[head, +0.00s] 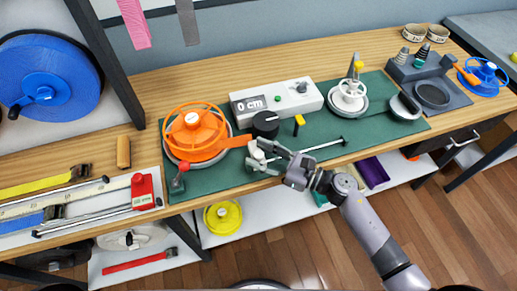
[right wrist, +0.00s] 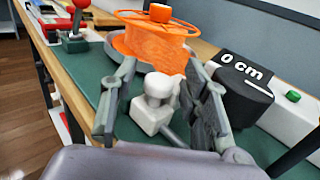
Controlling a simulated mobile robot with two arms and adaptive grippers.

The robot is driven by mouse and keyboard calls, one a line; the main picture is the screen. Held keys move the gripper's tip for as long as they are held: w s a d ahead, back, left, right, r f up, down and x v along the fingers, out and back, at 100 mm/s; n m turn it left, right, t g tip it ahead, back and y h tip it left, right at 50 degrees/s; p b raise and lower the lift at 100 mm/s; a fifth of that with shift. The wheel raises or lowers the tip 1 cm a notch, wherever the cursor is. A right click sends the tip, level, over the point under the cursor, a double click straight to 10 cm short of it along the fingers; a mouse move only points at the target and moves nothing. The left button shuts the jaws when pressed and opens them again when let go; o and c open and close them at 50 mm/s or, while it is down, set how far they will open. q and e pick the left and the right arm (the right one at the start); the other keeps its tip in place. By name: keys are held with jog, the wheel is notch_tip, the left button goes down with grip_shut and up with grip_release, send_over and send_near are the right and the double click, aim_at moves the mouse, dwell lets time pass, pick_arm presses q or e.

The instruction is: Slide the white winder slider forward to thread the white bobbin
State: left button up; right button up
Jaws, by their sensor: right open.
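The white winder slider (head: 258,156) is a small block with a rounded knob, at the left end of a thin metal rod (head: 318,147) on the green mat. In the right wrist view the slider (right wrist: 157,106) stands between the two fingers of my right gripper (right wrist: 160,98), with a gap visible on the left. My right gripper (head: 256,154) is open around it. The white bobbin (head: 349,95) sits upright on a round grey base, to the right of the white "0 cm" box (head: 275,103). My left gripper is not in view.
An orange spool (head: 196,133) with an orange arm stands close behind and left of the slider. A black knob (head: 265,124) and yellow-topped lever (head: 299,123) stand behind the rod. A red-knobbed lever (head: 178,180) is at the mat's left front. The table's front edge is close.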

jog(key=shift+w+a, duration=0.2)
jog(key=shift+a, duration=0.1)
jog(key=shift+c, duration=0.2)
grip_shut()
dwell(0.6)
